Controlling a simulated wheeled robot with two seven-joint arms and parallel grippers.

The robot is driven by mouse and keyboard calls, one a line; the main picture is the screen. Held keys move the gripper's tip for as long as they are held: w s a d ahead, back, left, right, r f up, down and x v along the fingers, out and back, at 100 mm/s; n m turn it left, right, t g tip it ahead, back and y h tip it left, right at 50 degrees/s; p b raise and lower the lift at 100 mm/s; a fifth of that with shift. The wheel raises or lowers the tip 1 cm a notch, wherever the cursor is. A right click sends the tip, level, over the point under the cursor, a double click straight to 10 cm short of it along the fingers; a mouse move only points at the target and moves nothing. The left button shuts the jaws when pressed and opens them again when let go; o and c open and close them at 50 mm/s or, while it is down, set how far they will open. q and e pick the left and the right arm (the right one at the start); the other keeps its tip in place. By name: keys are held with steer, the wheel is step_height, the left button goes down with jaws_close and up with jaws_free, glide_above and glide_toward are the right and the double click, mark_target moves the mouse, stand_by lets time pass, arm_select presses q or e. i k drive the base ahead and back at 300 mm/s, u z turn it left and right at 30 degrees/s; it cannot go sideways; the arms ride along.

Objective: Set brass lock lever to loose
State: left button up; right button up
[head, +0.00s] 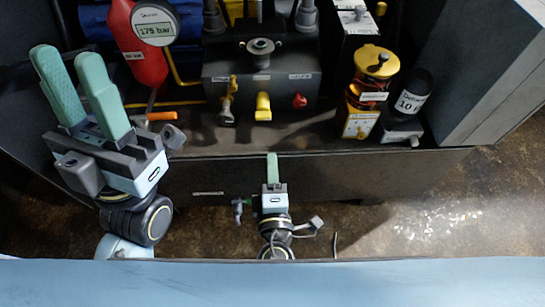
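No label I can read says lock lever. A gold cylinder (369,88) stands at the right of the machine bay, with a small dark lever (381,60) on its brass-coloured top; this may be the brass lock lever. A dark valve block (240,75) carries a yellow lever (263,106), a red knob (299,101) and a brass-stemmed fitting (228,98). My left gripper (67,55) is open and empty at the far left, its green fingers apart. My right gripper (272,157) is below the block, near the bay's front edge; only one green finger shows. Neither gripper touches a lever.
A red cylinder (146,58) with a gauge (155,24) reading 175 bar is at the back left. A dark bottle (411,95) stands right of the gold cylinder. A grey cabinet wall (480,70) bounds the right. The bay's front panel (350,176) lies before the parts.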

mark_target(233, 87)
steer(key=u, duration=0.1)
steer(key=k, duration=1)
steer(key=z, duration=0.1)
